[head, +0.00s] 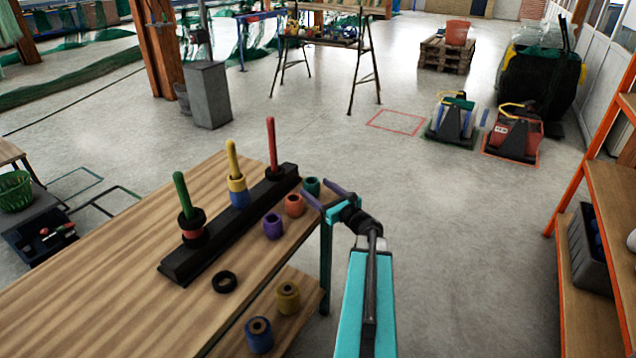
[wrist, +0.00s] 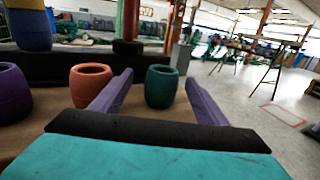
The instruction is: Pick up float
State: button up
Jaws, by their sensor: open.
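A teal float (head: 312,185) stands at the far right corner of the wooden table. In the wrist view the teal float (wrist: 164,88) appears upright between the tips of my fingers. My gripper (head: 315,187) is open and empty, its two purple fingers (wrist: 158,78) spread with a gap on each side of the float. An orange float (head: 294,206) stands just left of my left finger, and it also shows in the wrist view (wrist: 88,90). A purple float (head: 273,226) stands farther left.
A black base (head: 215,240) with green, yellow and red pegs stands on the table (head: 110,265); the green and yellow pegs carry rings. A black ring (head: 225,282) lies in front. Yellow (head: 288,298) and blue (head: 259,335) floats stand on a lower shelf. An orange-framed shelf (head: 590,200) stands right.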

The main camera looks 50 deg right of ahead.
aim_at(308, 181)
jog(key=shift+w+d, duration=0.15)
jog(key=shift+w, duration=0.75)
jog(key=shift+w+d, duration=0.15)
jog(key=shift+w, duration=0.75)
jog(key=shift+w, duration=0.1)
jog(key=shift+w+d+f+p, duration=0.1)
jog(key=shift+w+d+p, duration=0.15)
jog(key=shift+w, duration=0.55)
jog(key=shift+w+d+f+p, duration=0.1)
jog(key=shift+w+p, duration=0.3)
jog(key=shift+w, duration=0.45)
jog(key=shift+w+d+p, duration=0.2)
jog(key=shift+w+p, duration=0.1)
jog(key=shift+w, duration=0.5)
jog(key=shift+c, duration=0.5)
jog(key=c, duration=1)
